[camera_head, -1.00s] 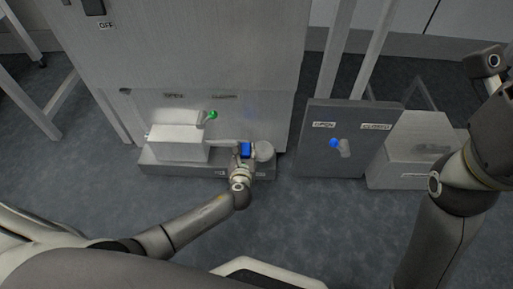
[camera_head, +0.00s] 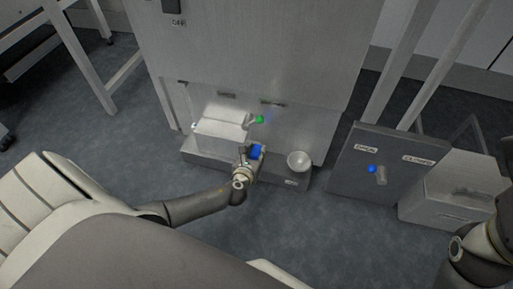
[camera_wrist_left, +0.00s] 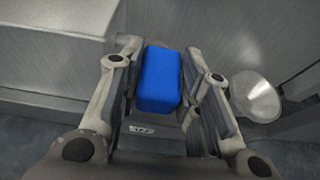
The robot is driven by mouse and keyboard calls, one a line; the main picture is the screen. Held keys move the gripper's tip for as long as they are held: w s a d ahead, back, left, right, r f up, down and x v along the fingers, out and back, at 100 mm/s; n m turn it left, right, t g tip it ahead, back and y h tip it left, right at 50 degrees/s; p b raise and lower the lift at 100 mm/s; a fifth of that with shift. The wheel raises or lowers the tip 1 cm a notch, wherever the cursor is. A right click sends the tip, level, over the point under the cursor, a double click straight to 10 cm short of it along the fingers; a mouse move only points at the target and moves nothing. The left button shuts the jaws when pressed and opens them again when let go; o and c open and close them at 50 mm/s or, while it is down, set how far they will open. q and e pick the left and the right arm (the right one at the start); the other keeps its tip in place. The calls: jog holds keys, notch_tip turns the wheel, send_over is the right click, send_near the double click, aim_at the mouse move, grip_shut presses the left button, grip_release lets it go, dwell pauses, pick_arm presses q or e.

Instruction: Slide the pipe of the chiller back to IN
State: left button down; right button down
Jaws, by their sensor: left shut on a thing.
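The chiller (camera_head: 255,50) is a large grey metal cabinet with a pale box (camera_head: 220,128) low on its front. The blue block (camera_head: 257,152), seemingly the pipe's grip, is just right of and below that box. My left gripper (camera_head: 249,158) is shut on the blue block, which sits between its fingers in the left wrist view (camera_wrist_left: 159,80). The pipe itself is mostly hidden by the box and gripper. A small label (camera_wrist_left: 141,129) below the block is too small to read. My right gripper is out of view; only part of that arm shows at the right edge.
A round metal bowl (camera_head: 299,161) stands on the low ledge (camera_head: 205,157), right of the gripper. A green-knobbed lever (camera_head: 259,119) is above. A grey panel (camera_head: 372,155) with a blue-knobbed lever (camera_head: 372,169) stands right. Floor in front is clear.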

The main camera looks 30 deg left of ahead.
pick_arm(q)
jog(key=c, duration=1)
grip_release()
jog(key=shift+s+a, duration=0.1)
jog(key=shift+a, duration=0.25)
jog(key=shift+c, duration=0.2)
jog(key=v, duration=1.2)
jog(key=shift+d, duration=0.1)
